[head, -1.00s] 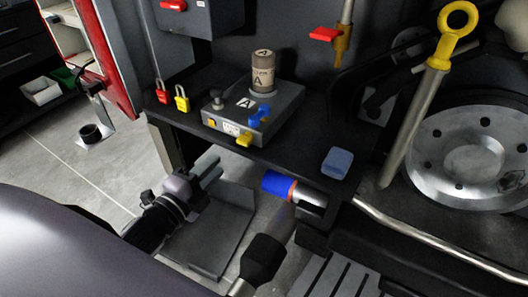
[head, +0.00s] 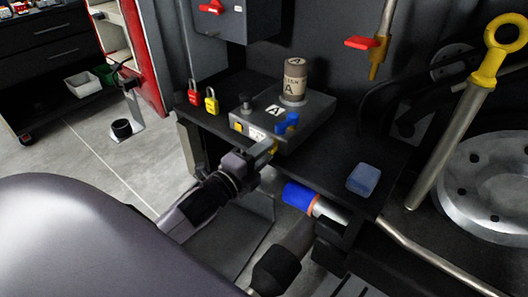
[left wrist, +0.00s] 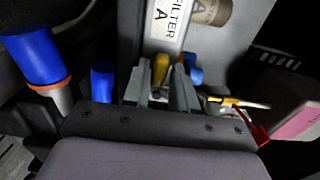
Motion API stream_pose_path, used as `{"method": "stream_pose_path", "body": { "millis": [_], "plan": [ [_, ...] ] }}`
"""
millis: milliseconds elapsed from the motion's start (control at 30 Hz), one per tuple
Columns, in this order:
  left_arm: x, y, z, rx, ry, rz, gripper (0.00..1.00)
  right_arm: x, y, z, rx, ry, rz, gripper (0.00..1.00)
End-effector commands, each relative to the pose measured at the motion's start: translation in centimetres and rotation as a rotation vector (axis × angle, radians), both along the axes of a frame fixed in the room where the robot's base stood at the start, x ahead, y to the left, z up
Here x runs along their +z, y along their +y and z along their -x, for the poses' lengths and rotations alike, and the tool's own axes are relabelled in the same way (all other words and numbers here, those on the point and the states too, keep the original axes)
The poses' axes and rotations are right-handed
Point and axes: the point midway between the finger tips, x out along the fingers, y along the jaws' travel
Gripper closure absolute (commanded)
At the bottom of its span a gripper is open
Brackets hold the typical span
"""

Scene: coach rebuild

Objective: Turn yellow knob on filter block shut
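The grey filter block (head: 310,118) sits on the dark shelf with a labelled canister (head: 294,78) on top. A blue knob (head: 290,122) shows on it. My left gripper (head: 268,150) is at the block's front edge and mostly hides the yellow knob there. In the left wrist view the yellow knob (left wrist: 160,68) is between the tips of my left gripper (left wrist: 162,86), which stand apart with gaps visible; contact cannot be told. The blue knob (left wrist: 193,72) is just right of the right finger. My right gripper is not in view.
A red padlock (head: 194,98) and a yellow padlock (head: 211,101) hang left of the block. A light-blue pad (head: 363,179) lies on the shelf's right. A blue cylinder with an orange ring (head: 298,195) is below the shelf edge. A red-handled valve (head: 360,42) is behind.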

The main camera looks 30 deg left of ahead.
Motion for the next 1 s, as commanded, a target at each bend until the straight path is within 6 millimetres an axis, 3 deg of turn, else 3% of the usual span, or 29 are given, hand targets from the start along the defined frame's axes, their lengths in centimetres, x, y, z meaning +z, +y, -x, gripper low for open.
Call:
{"method": "stream_pose_path", "body": {
  "millis": [367, 467, 1000],
  "plan": [
    [0.0, 0.0, -0.5, 0.000, 0.000, 0.001, 0.73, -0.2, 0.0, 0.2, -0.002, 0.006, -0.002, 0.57],
    [0.0, 0.0, -0.5, 0.000, 0.000, 0.001, 0.99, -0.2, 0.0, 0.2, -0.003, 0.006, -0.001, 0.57],
    [0.2, 0.0, -0.5, 0.001, 0.010, 0.103, 1.00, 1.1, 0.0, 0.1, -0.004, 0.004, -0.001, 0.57]
  ]
}}
